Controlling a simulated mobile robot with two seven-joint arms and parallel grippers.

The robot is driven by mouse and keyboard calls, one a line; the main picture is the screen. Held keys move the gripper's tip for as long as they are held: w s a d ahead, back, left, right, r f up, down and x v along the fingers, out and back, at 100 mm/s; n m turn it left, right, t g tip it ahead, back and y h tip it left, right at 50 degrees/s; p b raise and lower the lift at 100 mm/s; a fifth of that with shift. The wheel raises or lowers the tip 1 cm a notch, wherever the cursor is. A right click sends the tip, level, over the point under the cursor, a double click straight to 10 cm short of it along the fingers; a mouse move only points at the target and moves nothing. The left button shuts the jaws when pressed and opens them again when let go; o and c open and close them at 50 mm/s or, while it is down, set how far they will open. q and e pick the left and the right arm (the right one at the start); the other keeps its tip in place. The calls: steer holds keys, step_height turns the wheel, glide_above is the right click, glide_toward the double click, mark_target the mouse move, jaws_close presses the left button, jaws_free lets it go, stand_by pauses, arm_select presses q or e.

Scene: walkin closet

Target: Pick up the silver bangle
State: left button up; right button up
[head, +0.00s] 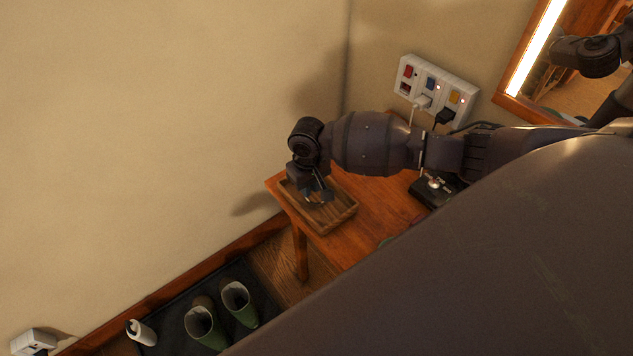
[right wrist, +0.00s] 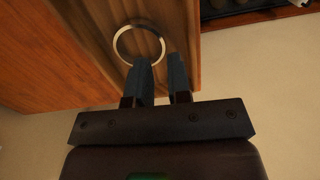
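The silver bangle (right wrist: 119,36) is a thin ring lying on the brown wooden surface in the right wrist view. My right gripper (right wrist: 160,60) is open, with its two dark fingers apart at the near right part of the ring. The left finger overlaps the ring's near edge in the picture; I cannot tell whether it touches. In the head view my right gripper (head: 322,193) points down into the wooden tray (head: 343,217), over its inside. The bangle is mostly hidden there by the gripper. My left gripper is not in view.
The tray stands on a wooden table (head: 375,205) near the wall corner. A black object (head: 428,196) with small items lies to the right. A power strip (head: 437,90) is on the wall behind.

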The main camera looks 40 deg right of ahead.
steer(key=shift+w+a+f+b, duration=0.1)
steer(key=shift+w+f+b, duration=0.15)
steer(key=shift+f, duration=1.1)
steer(key=shift+w+a+f+b, duration=0.1)
steer(key=shift+f+b, duration=0.1)
steer(key=shift+f, duration=1.1)
jaws_close()
